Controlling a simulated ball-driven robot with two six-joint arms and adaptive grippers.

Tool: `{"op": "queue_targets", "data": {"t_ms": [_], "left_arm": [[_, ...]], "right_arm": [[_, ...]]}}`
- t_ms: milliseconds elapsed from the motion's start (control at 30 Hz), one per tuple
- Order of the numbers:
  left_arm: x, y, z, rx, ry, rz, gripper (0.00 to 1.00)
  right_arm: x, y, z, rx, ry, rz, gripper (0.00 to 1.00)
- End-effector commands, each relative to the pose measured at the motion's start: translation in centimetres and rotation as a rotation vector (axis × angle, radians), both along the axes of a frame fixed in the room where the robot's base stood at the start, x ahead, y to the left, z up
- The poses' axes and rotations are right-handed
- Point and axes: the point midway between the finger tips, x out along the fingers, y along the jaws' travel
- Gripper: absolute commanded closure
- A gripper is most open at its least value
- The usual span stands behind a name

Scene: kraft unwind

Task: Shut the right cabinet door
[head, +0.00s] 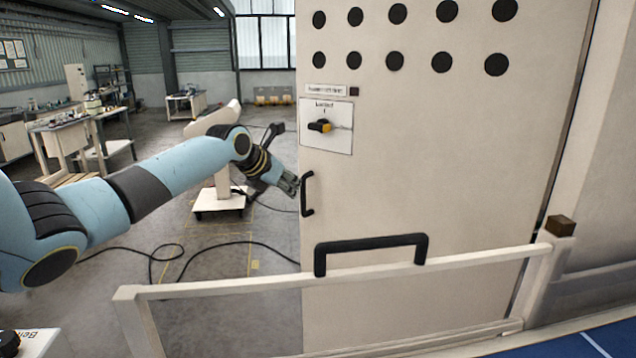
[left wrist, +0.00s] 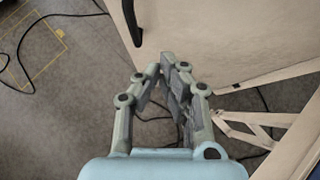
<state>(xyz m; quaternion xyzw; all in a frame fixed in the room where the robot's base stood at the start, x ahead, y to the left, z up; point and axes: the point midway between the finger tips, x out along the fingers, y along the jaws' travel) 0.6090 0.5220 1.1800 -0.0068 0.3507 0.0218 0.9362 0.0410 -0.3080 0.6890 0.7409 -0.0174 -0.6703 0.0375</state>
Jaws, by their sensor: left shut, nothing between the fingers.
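The cream cabinet door (head: 430,190) fills the middle and right of the head view, standing out at an angle with a dark gap along its right edge. It has rows of black holes, a yellow and black rotary switch (head: 320,126) and a black handle (head: 308,194) near its left edge. My left gripper (head: 290,185) is shut and empty, just left of the handle and the door's free edge. In the left wrist view its fingers (left wrist: 165,72) point at the door (left wrist: 215,40), with the handle (left wrist: 132,22) up to the left. Contact cannot be told. My right gripper is not in view.
A low cream rail frame (head: 200,290) with a black grab handle (head: 372,248) stands in front of the door. A small dark block (head: 560,225) sits at its right end. Cables (head: 215,248) lie on the floor. Workbenches (head: 70,135) stand at the back left.

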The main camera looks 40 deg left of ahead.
Motion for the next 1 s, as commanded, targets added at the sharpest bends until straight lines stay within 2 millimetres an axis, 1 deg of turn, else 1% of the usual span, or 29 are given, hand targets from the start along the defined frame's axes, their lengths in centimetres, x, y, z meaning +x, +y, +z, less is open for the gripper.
{"op": "queue_targets", "data": {"t_ms": [33,167,267,600,733,900,1000], "left_arm": [[-0.3,-0.3,0.0,-0.005,0.01,-0.002,1.0],[0.0,-0.4,-1.0,-0.009,0.016,0.0,1.0],[1.0,-0.4,-1.9,-0.01,0.017,0.003,1.0],[5.1,-0.3,-5.5,-0.009,0.017,0.003,1.0],[7.0,-0.2,-7.7,-0.008,0.016,0.002,1.0],[8.6,0.0,-7.9,-0.002,0.013,0.0,1.0],[9.4,0.0,-7.9,-0.002,0.015,0.0,1.0]], "right_arm": [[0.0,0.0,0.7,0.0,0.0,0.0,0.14],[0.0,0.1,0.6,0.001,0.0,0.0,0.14],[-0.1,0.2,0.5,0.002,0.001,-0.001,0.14],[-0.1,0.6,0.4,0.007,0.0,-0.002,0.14],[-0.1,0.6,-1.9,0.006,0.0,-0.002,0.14],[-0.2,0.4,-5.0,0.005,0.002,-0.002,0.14],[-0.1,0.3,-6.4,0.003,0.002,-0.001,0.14]]}}
